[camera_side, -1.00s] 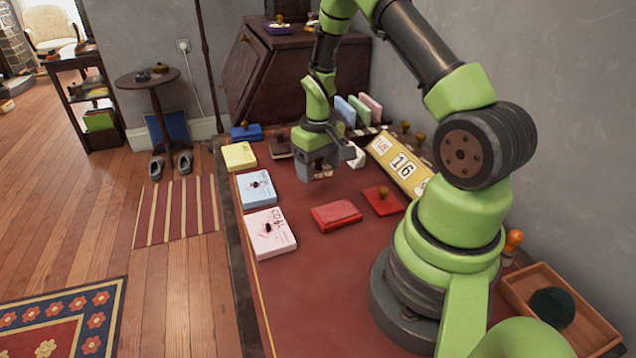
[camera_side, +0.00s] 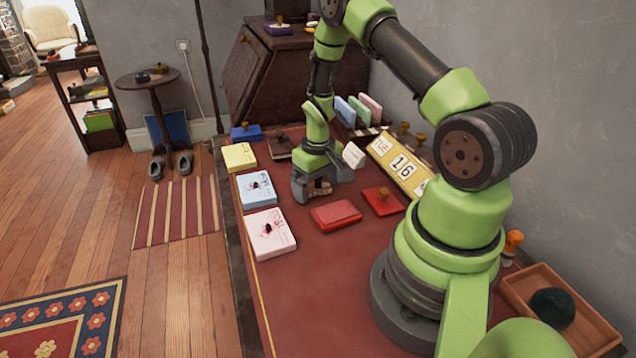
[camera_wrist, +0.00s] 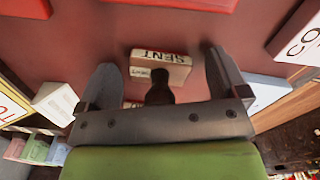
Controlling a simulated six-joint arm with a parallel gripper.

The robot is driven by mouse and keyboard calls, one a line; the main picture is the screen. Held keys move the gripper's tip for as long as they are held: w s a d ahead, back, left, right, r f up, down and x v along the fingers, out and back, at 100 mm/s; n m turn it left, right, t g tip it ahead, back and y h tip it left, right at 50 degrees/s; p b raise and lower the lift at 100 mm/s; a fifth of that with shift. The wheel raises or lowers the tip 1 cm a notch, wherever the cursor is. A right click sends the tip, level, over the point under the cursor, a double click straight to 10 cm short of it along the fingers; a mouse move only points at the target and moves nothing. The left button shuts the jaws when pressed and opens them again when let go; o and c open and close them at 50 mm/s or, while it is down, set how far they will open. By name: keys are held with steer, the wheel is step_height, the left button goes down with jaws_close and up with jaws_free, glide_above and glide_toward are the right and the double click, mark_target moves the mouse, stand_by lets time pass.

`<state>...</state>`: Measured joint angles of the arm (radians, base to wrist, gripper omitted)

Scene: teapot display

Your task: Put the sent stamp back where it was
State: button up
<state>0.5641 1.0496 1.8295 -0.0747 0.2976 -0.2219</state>
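The sent stamp (camera_wrist: 176,62) lies between my fingers in the wrist view, a small block with "SENT" lettering on its side and a dark handle pointing towards the camera. In the side view a little of the stamp (camera_side: 321,187) shows low between the fingers, at the mat. My gripper (camera_side: 320,192) is down near the red mat, beyond the red pad. In the wrist view my gripper (camera_wrist: 158,78) is open, with a finger on either side of the stamp and gaps between them.
A red pad (camera_side: 335,215) lies close in front. Another red pad (camera_side: 388,206) with a stamp is to its right. Yellow, blue (camera_side: 256,187) and pink boxes line the left edge. A white block (camera_side: 354,155) and a calendar (camera_side: 400,164) stand to the right and behind.

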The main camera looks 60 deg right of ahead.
step_height(320, 180, up, 12)
steer(key=shift+r, duration=0.15)
steer(key=s+a+r+t, duration=0.3)
steer(key=a+r, duration=0.4)
steer(key=r, duration=0.1)
steer(key=s+a+r+t, duration=0.2)
steer(key=a+r, duration=0.6)
steer(key=r, duration=0.1)
steer(key=s+a+r+t+y, duration=0.1)
steer(key=s+a+t+y, duration=0.1)
steer(key=s+a, duration=0.2)
steer(key=s, duration=0.3)
steer(key=shift+a+r+n, duration=0.25)
steer(key=shift+r+n, duration=0.05)
steer(key=shift+n, duration=0.1)
